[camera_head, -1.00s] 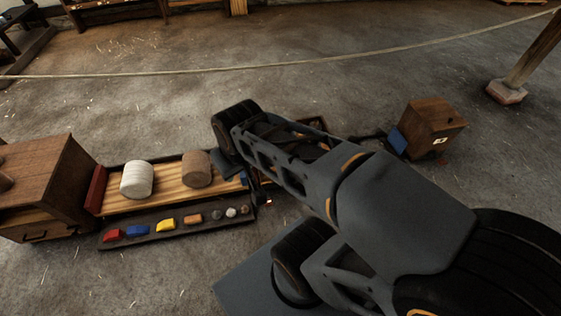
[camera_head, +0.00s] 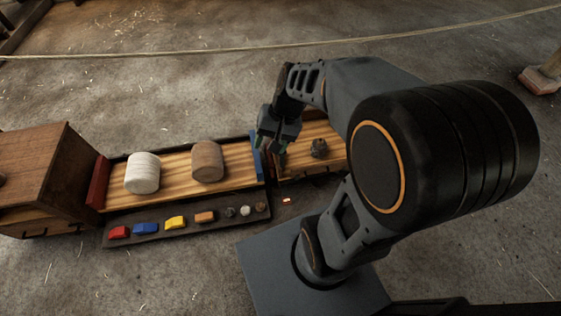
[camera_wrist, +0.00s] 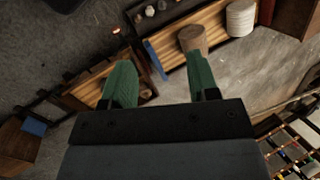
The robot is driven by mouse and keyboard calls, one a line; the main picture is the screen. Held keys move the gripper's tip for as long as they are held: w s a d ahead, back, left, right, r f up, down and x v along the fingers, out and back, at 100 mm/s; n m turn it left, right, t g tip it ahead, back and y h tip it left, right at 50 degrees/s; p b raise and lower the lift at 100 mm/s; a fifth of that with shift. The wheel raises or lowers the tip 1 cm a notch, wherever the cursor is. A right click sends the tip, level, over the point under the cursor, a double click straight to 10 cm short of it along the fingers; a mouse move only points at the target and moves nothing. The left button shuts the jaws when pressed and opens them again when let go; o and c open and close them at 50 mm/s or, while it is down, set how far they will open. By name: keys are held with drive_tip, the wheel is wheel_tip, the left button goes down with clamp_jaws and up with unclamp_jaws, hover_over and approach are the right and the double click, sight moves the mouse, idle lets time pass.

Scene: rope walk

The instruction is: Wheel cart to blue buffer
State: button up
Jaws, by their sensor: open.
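Nothing in view is clearly recognisable as the cart. A second blue panel (camera_wrist: 34,126) is against a wooden box in the wrist view. My gripper (camera_head: 272,146) is open and empty, its green fingers (camera_wrist: 160,75) above the blue plate's side of the deck.
A white cylinder (camera_head: 142,173) and a brown cylinder (camera_head: 207,161) stand on the plank bed. A red plate (camera_head: 98,182) and a wooden cabinet (camera_head: 45,175) are at its left. A front tray (camera_head: 190,222) holds several coloured pieces.

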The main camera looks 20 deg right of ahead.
drive_tip(key=w+d+f+m+y+b, duration=0.1)
drive_tip(key=w+f+m+y+b, duration=0.25)
drive_tip(key=f, duration=0.45)
drive_tip(key=w+d+f+m+y+b, duration=0.1)
drive_tip(key=w+f+m+y+b, duration=0.25)
drive_tip(key=f, duration=0.55)
drive_tip(key=m+t+h+b, duration=0.4)
drive_tip(key=m+t+b, duration=1)
drive_tip(key=m+t, duration=0.45)
approach(282, 158)
drive_tip(key=s+d+m+g, duration=0.1)
drive_tip(key=d+m+g, duration=0.1)
drive_tip(key=b+x, duration=0.1)
drive_tip(key=x, duration=0.3)
drive_tip(key=b+x, duration=0.1)
drive_tip(key=x, duration=0.7)
drive_tip(key=shift+w+a+f+b, duration=0.15)
drive_tip(key=shift+w+f+b, duration=0.15)
drive_tip(key=shift+b, duration=0.1)
drive_tip(key=shift+c, duration=0.2)
clamp_jaws()
